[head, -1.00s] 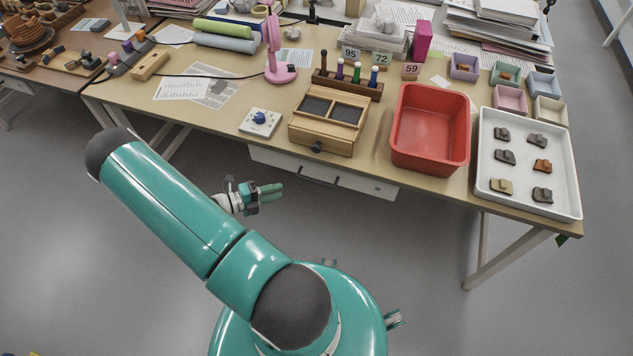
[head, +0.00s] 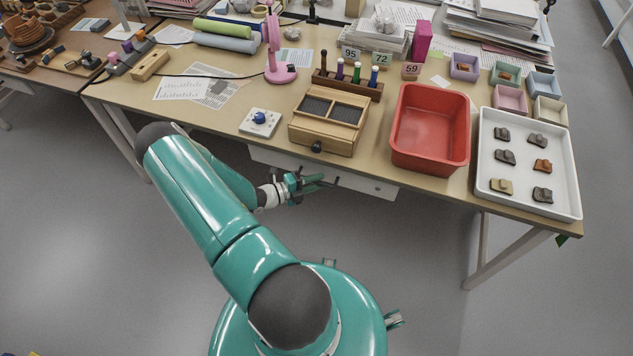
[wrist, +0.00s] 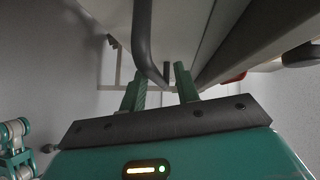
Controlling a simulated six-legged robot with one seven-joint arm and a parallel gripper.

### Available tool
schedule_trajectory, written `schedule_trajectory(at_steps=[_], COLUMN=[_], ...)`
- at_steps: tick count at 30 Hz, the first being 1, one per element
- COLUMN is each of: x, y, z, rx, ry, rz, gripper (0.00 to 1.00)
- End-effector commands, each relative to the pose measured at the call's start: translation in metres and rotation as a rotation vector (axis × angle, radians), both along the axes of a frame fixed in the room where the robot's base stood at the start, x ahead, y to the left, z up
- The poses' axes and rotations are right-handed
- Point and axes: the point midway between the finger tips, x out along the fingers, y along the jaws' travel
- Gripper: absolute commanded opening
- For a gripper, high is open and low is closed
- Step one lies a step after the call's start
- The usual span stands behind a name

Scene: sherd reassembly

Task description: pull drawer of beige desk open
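The beige desk (head: 225,104) has a pale drawer (head: 367,185) under its front edge, and the drawer looks closed. My gripper (head: 318,182) is in front of the drawer front, near the dark bar handle, and hides part of it in the head view. In the wrist view, my gripper (wrist: 161,75) has its two green fingers apart. The dark handle (wrist: 143,38) runs down from the top, and its bent end appears between the fingertips. I cannot tell whether they touch.
A wooden box (head: 328,122), a red bin (head: 430,130) and a white tray (head: 526,200) with several sherds stand on the desk above. A desk leg (head: 482,250) stands at the right.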

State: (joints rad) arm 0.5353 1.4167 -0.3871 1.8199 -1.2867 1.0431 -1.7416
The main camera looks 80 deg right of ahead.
Motion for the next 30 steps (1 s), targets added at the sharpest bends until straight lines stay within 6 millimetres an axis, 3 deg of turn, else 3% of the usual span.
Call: schedule_trajectory(at_steps=[10, 15, 25, 30], x=[-0.004, -0.004, -0.003, -0.001], y=[-0.004, -0.003, 0.000, 0.020], z=[-0.001, -0.001, 0.000, -0.001], rx=[0.000, -0.001, -0.001, 0.001], ry=[-0.001, -0.001, -0.001, 0.000], rz=[0.000, 0.000, 0.001, 0.002], gripper=[0.31, 0.00, 0.00, 0.00])
